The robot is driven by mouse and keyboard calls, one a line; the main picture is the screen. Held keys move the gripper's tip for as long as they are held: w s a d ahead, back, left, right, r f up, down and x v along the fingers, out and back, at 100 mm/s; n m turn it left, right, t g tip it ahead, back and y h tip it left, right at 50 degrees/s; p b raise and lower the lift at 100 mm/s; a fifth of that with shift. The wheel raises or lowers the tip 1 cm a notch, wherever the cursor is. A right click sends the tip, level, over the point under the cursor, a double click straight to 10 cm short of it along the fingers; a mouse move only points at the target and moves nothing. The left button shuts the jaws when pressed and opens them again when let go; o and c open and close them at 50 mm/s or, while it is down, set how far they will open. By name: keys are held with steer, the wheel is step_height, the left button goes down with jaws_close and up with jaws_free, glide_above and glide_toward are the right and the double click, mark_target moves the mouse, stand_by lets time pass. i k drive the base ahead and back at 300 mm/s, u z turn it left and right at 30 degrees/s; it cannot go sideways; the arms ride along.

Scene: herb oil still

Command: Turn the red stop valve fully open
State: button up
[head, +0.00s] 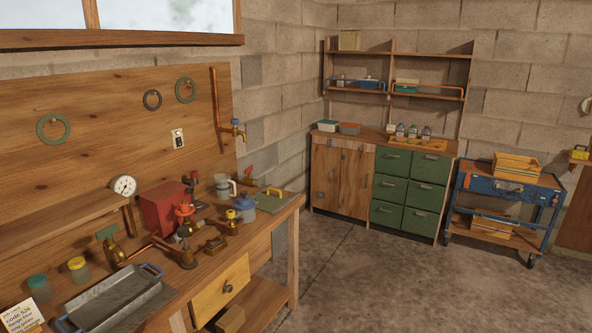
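On the workbench (232,262) at the left, a red handwheel (185,209) sits on an upright brass fitting in the pipework. A second small red-topped fitting (194,178) stands behind it, by the red box (163,208). A small red piece (248,172) shows further back near the wall. I cannot tell for sure from this view which is the stop valve, though the handwheel looks most like one. How far it is turned cannot be read. My gripper is not in view.
A brass fitting with a green plate (108,234), a yellow-topped fitting (231,217), a blue-lidded pot (244,203) and a grey tray (112,302) crowd the bench. A pressure gauge (124,186) stands behind. The floor (385,285) to the right is clear.

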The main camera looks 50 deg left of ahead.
mark_target(249, 170)
steer(key=u, duration=0.15)
steer(key=i, duration=0.95)
steer(key=u, duration=0.7)
steer(key=i, duration=1.4)
steer(key=u, duration=1.65)
steer(key=i, duration=0.7)
steer(key=u, duration=0.85)
